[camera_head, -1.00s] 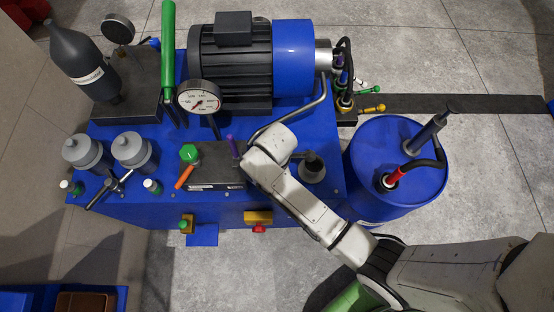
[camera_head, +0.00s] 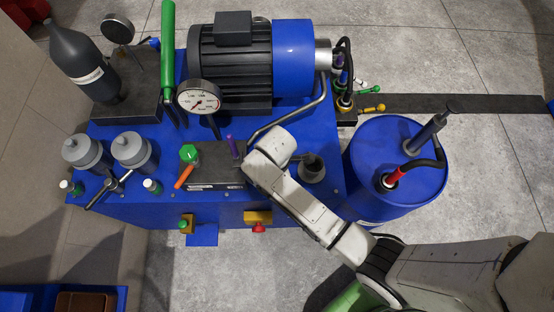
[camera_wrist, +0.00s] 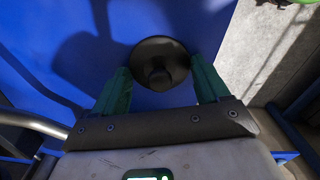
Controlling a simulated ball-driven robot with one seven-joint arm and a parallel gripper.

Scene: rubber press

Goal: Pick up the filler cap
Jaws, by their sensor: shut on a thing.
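The filler cap (camera_wrist: 160,63) is a dark round disc with a darker middle, seen from above in the wrist view. My gripper (camera_wrist: 161,82) has a green finger on each side of it and is shut on it. The blue tank top (camera_wrist: 195,20) lies behind the cap, with a dark shadow to the left. In the head view my white arm reaches over the tank and hides the gripper and the cap. A grey round fitting (camera_head: 313,168) with a dark centre shows just right of my arm; I cannot tell whether it is the cap's opening.
A motor (camera_head: 240,62) and a pressure gauge (camera_head: 200,97) stand behind my arm. A bent metal pipe (camera_head: 297,122) runs close by. A valve block (camera_head: 218,160) with an orange handle and a purple lever is left of it. A blue drum (camera_head: 418,192) stands at the right.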

